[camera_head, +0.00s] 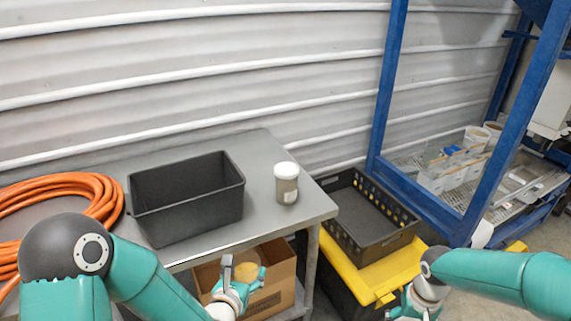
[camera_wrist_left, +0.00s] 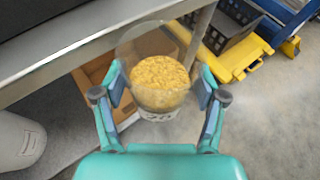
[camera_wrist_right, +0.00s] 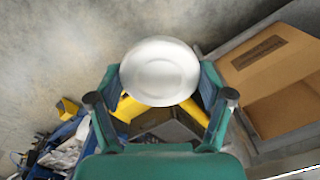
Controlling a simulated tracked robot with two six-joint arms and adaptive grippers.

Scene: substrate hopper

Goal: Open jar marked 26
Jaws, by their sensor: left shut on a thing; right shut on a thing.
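My left gripper (camera_head: 238,284) is shut on a clear jar (camera_wrist_left: 160,82) of yellow granules. In the left wrist view the jar's top is uncovered and its contents show. A white label with dark marks is low on its side, but I cannot read the number surely. The jar is held beside the table's front edge. My right gripper (camera_wrist_right: 160,82) is shut on a round white lid (camera_wrist_right: 160,68), apart from the jar. In the head view the right gripper is at the bottom edge, partly cut off, and its lid cannot be made out there.
A grey table (camera_head: 262,150) bears a black bin (camera_head: 190,212), a lidded jar (camera_head: 287,188) and an orange hose (camera_head: 85,183). A cardboard box (camera_head: 277,262) is below. A black crate (camera_head: 372,238) sits by a yellow lid (camera_head: 385,277). A blue frame (camera_head: 388,90) stands right.

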